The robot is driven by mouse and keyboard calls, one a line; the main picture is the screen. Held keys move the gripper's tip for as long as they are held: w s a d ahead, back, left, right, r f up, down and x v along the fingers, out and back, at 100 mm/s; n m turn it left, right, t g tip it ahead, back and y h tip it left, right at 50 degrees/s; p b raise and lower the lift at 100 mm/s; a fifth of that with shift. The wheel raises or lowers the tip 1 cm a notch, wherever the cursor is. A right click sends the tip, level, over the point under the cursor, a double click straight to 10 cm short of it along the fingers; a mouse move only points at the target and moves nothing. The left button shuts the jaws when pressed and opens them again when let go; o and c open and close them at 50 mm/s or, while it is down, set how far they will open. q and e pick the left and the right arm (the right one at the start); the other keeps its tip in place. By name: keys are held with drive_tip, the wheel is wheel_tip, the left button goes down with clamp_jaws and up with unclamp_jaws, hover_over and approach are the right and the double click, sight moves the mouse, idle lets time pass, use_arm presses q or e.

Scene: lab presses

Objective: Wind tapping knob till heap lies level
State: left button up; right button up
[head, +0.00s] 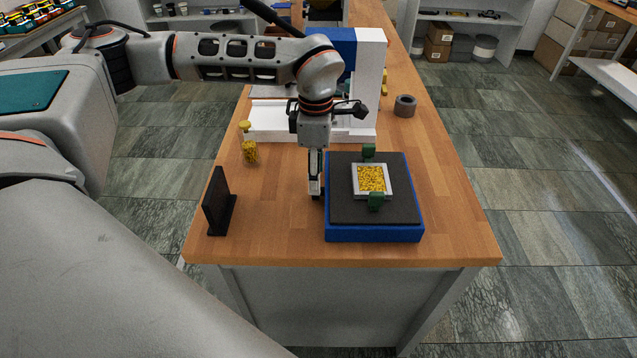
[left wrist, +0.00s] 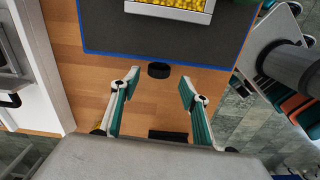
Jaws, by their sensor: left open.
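A blue tapping unit (head: 374,234) with a dark top stands at the right front of the wooden table. I cannot tell how level the heap is. In the left wrist view a black round knob (left wrist: 159,70) sticks out from the unit's blue edge. My left gripper (head: 316,192) points down beside the unit's left side. Its open fingers (left wrist: 158,80) stand either side of the knob's near end, with gaps visible. My right gripper is not in view.
A black upright stand (head: 216,203) is left of my gripper. A jar of yellow pellets (head: 250,152) and a white and blue press (head: 366,85) stand farther back. A grey ring (head: 404,106) lies near the right edge.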

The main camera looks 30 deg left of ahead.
use_arm(q)
wheel_tip(320, 180, down, 4)
drive_tip(key=shift+w+r, duration=0.1)
drive_tip(key=shift+f, duration=0.45)
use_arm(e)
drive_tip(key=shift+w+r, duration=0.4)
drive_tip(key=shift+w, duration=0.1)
use_arm(q)
drive_tip(key=c, duration=1.1)
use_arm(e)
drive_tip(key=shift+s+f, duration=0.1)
use_arm(q)
drive_tip(key=shift+s+d+t+y, duration=0.2)
drive_tip(key=shift+t+y, duration=0.2)
drive_tip(key=shift+t, duration=0.3)
drive_tip(key=shift+t+y+b, duration=0.4)
drive_tip(key=shift+t, duration=0.2)
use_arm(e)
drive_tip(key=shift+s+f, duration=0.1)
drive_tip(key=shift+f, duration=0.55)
